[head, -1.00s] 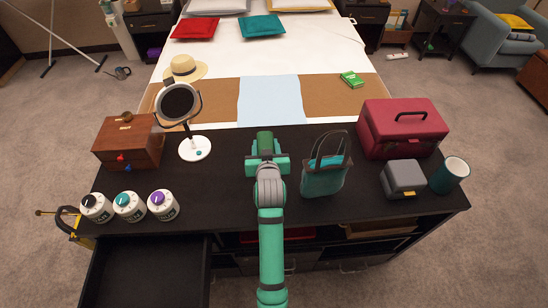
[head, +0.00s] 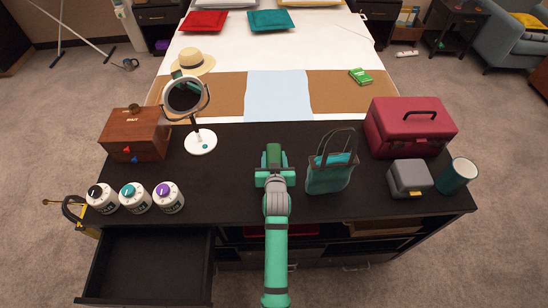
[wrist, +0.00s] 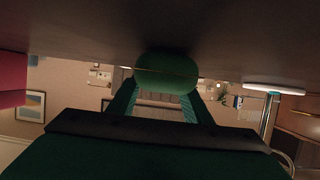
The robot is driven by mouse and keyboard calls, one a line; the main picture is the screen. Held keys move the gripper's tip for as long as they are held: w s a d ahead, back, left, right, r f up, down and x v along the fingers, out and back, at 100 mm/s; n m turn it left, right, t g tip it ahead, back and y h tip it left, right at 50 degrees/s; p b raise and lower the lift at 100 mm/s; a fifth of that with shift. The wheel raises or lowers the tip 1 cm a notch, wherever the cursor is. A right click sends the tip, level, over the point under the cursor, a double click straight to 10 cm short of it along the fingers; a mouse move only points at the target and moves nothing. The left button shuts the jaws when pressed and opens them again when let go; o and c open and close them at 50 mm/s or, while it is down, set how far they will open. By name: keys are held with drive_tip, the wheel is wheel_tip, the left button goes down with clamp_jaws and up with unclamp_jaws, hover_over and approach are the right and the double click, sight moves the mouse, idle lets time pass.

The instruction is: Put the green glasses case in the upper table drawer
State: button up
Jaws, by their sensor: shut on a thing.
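The green glasses case (head: 273,153) is between the fingers of my gripper (head: 274,160), over the middle of the dark table (head: 235,165). In the wrist view the case (wrist: 166,73) shows as a rounded green shape held between the two fingers (wrist: 160,100). My gripper is shut on it. The picture does not show clearly how high the case is above the tabletop. An open, empty drawer (head: 150,262) sticks out at the front left of the table, below the tabletop.
Three white canisters (head: 136,196) stand above the open drawer. A round mirror (head: 200,141) and a wooden box (head: 134,140) stand behind them. A teal bag (head: 331,172) is close to the right of my gripper. A red case (head: 410,133), grey box (head: 409,178) and cup (head: 457,175) stand farther right.

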drive_tip(key=shift+a+f, duration=0.1)
drive_tip(key=shift+a, duration=0.15)
drive_tip(key=o, duration=1.1)
drive_tip(key=shift+a, duration=0.15)
drive_tip(key=shift+s, duration=0.1)
